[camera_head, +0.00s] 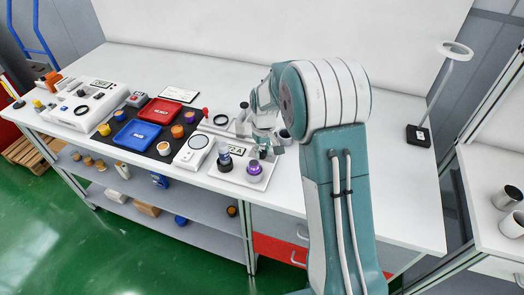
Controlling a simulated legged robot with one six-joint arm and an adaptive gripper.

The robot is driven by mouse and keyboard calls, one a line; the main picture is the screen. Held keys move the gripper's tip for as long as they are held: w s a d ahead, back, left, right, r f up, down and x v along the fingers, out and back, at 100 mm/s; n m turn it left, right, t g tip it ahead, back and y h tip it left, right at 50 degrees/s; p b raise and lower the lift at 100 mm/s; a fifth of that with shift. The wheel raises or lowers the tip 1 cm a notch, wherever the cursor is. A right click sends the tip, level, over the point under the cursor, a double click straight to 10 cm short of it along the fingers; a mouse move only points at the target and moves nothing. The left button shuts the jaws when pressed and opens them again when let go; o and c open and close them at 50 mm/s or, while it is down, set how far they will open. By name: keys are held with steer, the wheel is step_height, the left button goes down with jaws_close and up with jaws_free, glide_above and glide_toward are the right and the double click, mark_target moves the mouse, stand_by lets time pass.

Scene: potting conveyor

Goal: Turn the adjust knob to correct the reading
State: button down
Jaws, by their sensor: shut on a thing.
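A white device (218,173) with a small display (237,150) stands on the bench; the display seems to end in "2 A", but its first character is not clear. A dark blue knob-like part (225,161) and a purple one (253,168) sit on its top. My gripper (264,151) reaches down at the device's back right corner, just right of the display. It is shut on a small part there, which its fingers mostly hide. I cannot tell for sure whether that part is the adjust knob.
A white gauge box (194,150) stands left of the device. Further left are a blue tray (137,135), a red tray (159,111), several small coloured pots and a white machine (85,106). A lamp stand (418,136) is at the right. The bench's front right is clear.

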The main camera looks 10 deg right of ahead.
mark_target(263, 151)
steer(key=shift+s+f, duration=0.2)
steer(key=shift+c, duration=2.1)
jaws_free()
steer(key=shift+r, duration=0.1)
steer(key=shift+w, duration=0.1)
steer(key=shift+r, duration=0.25)
step_height(263, 151, up, 11)
steer(key=shift+w+d+r, duration=0.15)
steer(key=shift+d+r, duration=0.05)
